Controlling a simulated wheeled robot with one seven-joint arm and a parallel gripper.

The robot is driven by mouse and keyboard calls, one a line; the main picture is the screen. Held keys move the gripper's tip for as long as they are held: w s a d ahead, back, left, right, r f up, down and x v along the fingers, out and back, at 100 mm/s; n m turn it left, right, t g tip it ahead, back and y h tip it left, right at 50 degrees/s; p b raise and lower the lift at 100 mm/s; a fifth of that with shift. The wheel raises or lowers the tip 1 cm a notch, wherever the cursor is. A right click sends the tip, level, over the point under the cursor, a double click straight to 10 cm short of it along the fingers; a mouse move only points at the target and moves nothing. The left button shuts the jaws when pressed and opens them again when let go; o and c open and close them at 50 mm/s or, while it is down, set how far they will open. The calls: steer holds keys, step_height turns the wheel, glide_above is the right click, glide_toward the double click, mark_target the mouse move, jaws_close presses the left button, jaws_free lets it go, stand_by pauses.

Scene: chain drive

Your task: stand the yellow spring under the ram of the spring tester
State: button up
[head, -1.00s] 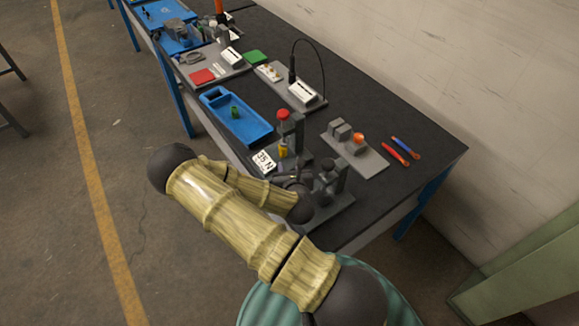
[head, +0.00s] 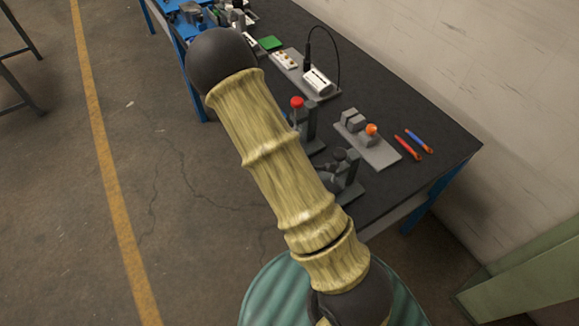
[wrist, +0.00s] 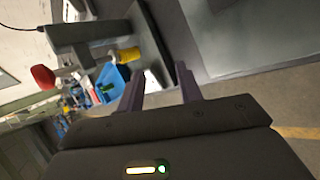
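The spring tester (head: 311,120), a grey post with a red knob, stands on the table behind my arm in the head view. In the wrist view the tester (wrist: 75,32) lies sideways, with its red knob (wrist: 43,77) at the left. The yellow spring (wrist: 128,55) is at the tester, on the base side of the knob and ram, roughly in line with them. I cannot tell whether it touches the ram. My gripper (wrist: 160,74) is open and empty, its fingers apart and clear of the spring. The head view hides the gripper and spring behind my arm.
The blue tray (wrist: 112,78) and a white card (wrist: 151,80) show beyond the fingers. In the head view a grey fixture plate (head: 375,153) with an orange part, a red and a blue pen-like tool (head: 418,141), and a device with a black cable (head: 318,82) stand nearby.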

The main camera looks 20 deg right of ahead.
steer(key=s+a+r+m+g+y, duration=0.2)
steer(key=s+a+r+m, duration=0.2)
steer(key=s+r+m, duration=0.2)
steer(key=s+a+r+m+g+y, duration=0.2)
steer(key=s+a+r+m, duration=0.2)
steer(key=r+m, duration=0.5)
steer(key=shift+s+r+m+g, duration=0.3)
steer(key=shift+s+r+m, duration=0.1)
steer(key=shift+s+r, duration=0.55)
